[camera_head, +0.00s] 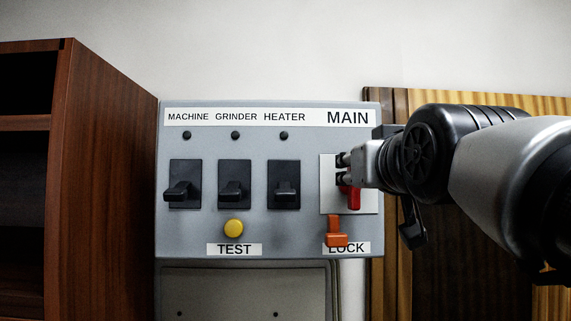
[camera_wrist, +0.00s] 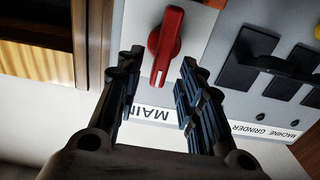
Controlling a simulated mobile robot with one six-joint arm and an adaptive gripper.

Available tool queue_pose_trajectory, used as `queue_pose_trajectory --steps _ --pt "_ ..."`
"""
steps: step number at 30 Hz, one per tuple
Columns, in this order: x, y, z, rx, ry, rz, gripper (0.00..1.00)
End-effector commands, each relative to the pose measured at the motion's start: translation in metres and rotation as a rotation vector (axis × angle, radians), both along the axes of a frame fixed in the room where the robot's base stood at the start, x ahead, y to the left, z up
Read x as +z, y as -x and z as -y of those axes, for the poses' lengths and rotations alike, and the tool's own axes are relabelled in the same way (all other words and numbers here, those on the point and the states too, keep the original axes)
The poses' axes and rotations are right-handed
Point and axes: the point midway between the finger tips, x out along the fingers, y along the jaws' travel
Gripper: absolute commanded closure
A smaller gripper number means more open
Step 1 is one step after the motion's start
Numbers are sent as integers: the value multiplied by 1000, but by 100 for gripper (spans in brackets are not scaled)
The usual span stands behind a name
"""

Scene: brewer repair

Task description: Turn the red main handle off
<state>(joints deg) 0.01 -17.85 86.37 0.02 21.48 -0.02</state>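The red main handle (camera_head: 353,197) sits on a white plate (camera_head: 329,196) under the MAIN label, partly hidden by my gripper in the head view. In the wrist view the red handle (camera_wrist: 165,47) lies just beyond and between my two fingers, its long grip roughly along the finger direction. My gripper (camera_wrist: 158,82) is open, one finger on each side of the handle's near end. I cannot tell whether either finger touches it. In the head view my gripper (camera_head: 341,169) comes in from the right at the plate.
The grey panel (camera_head: 210,218) also carries three black switches (camera_head: 234,187), a yellow TEST button (camera_head: 234,228) and an orange lock tab (camera_head: 337,232) just below the handle. A brown wooden cabinet (camera_head: 105,170) stands at left. A wood-framed piece (camera_head: 390,270) is at right.

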Motion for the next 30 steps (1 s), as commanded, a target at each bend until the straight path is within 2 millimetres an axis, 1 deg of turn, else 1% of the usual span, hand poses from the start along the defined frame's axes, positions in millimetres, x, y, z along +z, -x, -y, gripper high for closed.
queue_pose_trajectory --steps 1,3,6,15,30 --pt "1 -7 0 0 0 -1 65" --pt "0 -14 0 0 0 -2 65" --pt "0 -19 0 0 0 0 65" --pt "0 -20 0 0 0 1 65" --pt "0 -20 0 0 0 0 98"
